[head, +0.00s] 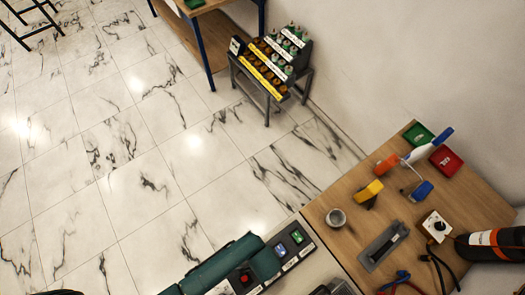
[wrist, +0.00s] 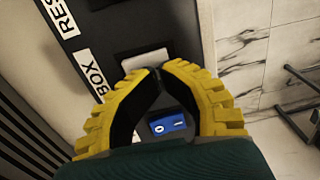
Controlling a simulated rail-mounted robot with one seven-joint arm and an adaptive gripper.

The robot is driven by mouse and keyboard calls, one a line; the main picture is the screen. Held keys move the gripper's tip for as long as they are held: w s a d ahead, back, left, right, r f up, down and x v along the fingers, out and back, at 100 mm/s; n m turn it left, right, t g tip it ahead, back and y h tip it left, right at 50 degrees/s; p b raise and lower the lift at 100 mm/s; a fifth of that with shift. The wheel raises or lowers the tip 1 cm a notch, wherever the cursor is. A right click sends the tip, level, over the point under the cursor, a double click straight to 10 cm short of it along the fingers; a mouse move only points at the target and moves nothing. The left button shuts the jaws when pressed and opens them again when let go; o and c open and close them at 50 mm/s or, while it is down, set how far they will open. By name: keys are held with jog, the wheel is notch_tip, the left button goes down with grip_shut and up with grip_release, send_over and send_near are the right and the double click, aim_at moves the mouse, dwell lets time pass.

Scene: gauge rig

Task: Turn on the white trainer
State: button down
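In the wrist view, my gripper (wrist: 158,70) has yellow padded fingers curved inward, with their tips meeting. Nothing shows held between them. A blue rocker switch (wrist: 172,124) marked O and I shows through the gap behind the tips. A dark panel (wrist: 95,55) with white labels, partly reading "RES" and "BOX", lies below the fingers. In the head view, a dark control strip (head: 312,246) carries a green switch (head: 297,237), a bluish switch (head: 281,250) and a red button (head: 245,279). My teal arm covers part of it. I cannot tell which unit is the white trainer.
A wooden table (head: 335,240) at right holds a grey cup (head: 336,218), a yellow block (head: 368,190), a white box with a black knob (head: 437,226) and a dark cylinder (head: 490,243). A rack of bottles (head: 272,62) stands behind.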

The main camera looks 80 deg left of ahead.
jog(key=shift+s, duration=0.15)
jog(key=shift+f, duration=0.25)
